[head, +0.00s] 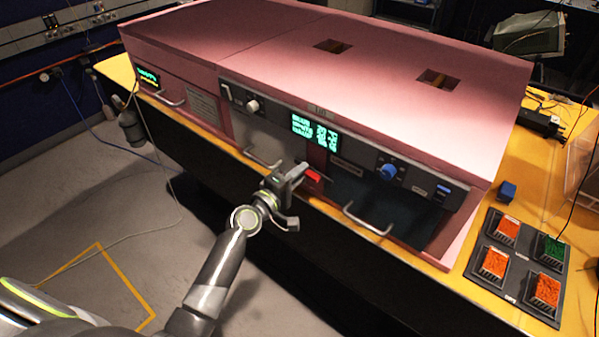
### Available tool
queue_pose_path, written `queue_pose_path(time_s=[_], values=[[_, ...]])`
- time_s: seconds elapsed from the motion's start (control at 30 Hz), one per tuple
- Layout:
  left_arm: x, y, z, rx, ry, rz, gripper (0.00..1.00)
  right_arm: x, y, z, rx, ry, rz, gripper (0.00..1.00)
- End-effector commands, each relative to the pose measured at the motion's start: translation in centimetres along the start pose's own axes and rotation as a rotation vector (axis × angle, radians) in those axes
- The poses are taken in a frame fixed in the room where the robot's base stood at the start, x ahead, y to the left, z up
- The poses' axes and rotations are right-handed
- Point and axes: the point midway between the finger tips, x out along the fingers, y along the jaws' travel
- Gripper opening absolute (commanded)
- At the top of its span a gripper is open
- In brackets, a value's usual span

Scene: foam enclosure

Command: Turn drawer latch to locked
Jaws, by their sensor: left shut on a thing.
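A pink enclosure (400,57) stands on the yellow bench, its front fitted with panels, drawers and handles. A small red drawer latch (314,175) sits on the front between the grey left drawer (262,140) and the dark right drawer (385,208). My left gripper (300,174) is at the latch and shut on it. The gripper hides part of the latch, so its exact angle is hard to tell. My right gripper is not in view.
Metal drawer handles (366,219) stick out on both sides of my left gripper. A blue knob (388,172) and a green display (315,131) are above. A dark tray with orange and green blocks (513,250) lies at the right. The floor in front is mostly clear.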

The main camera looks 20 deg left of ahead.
Motion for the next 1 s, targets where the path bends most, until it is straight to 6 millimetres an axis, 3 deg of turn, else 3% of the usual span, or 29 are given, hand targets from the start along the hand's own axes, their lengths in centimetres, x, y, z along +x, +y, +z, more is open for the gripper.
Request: queue_pose_path(time_s=[0.73,0.77,0.8,0.87,1.0], values=[[-0.03,-0.29,0.03,-0.085,0.0,-0.002,0.0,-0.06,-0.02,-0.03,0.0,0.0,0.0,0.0],[-0.03,-0.29,0.03,-0.085,0.0,-0.002,0.18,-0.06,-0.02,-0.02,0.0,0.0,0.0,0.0],[-0.03,-0.29,0.03,-0.085,0.0,-0.002,0.24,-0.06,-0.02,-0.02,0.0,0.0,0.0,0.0],[-0.02,-0.28,0.03,-0.084,0.0,-0.002,0.32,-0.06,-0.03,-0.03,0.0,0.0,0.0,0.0],[-0.01,-0.24,0.03,-0.083,0.0,-0.001,0.33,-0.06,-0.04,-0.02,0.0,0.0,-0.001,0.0]])
